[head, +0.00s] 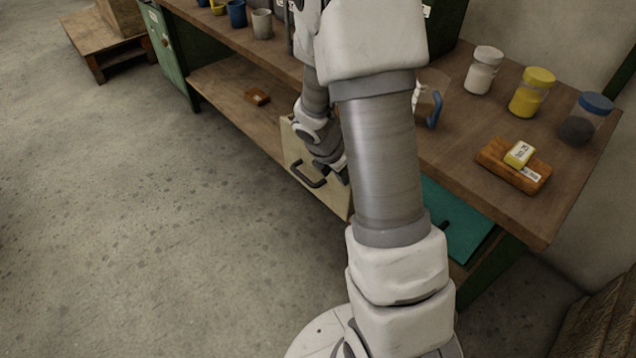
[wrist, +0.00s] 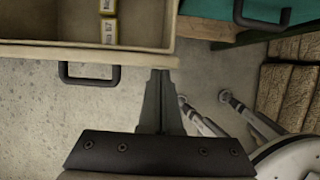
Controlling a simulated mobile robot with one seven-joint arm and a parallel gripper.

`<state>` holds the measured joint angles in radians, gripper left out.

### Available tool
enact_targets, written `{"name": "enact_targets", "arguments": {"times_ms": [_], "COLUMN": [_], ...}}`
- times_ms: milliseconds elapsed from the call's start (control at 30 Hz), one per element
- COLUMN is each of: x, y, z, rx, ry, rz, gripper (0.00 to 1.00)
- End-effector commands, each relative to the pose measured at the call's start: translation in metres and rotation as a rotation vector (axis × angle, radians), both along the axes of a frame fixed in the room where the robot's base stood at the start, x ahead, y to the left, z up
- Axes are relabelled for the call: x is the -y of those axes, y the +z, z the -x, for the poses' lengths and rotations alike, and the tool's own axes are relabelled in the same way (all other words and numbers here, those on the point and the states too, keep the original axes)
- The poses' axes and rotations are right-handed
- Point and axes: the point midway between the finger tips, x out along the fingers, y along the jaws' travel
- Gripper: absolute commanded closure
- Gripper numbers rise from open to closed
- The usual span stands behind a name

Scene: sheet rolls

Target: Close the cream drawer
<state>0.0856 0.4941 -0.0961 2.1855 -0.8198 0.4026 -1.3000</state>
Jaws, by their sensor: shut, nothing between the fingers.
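The cream drawer (head: 325,192) stands open under the workbench, with a dark bar handle (head: 308,176) on its front. In the wrist view the drawer front (wrist: 135,58) runs across the upper left. Its handle (wrist: 88,80) is left of my gripper, and small yellow-and-white boxes (wrist: 108,22) lie inside. My gripper (wrist: 160,76) is shut and empty, its fingertips at the outer face of the drawer front near its right end. I cannot tell whether they touch it. In the head view my arm hides part of the drawer and the fingertips.
A teal drawer (head: 452,215) lies to the right, its handle (wrist: 262,16) showing in the wrist view. Jars (head: 530,92) and a wooden block (head: 513,167) stand on the workbench (head: 450,145). A small brown block (head: 257,96) lies on the lower shelf.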

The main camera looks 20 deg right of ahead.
Motion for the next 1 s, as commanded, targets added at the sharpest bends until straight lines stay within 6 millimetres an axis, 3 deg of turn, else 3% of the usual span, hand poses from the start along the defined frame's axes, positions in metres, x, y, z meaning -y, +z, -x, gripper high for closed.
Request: {"name": "enact_targets", "arguments": {"times_ms": [33, 200, 400, 600, 1000], "x": [0.014, 0.047, 0.072, 0.083, 0.085], "y": [0.005, 0.005, 0.003, 0.001, 0.000], "z": [-0.003, -0.014, -0.023, -0.028, -0.028], "rx": [-0.002, -0.002, 0.000, 0.001, 0.001], "ry": [-0.007, -0.004, -0.002, -0.001, 0.000], "rz": [0.001, 0.001, 0.000, 0.000, 0.000], "gripper": [1.00, 1.00, 1.00, 1.00, 1.00]}}
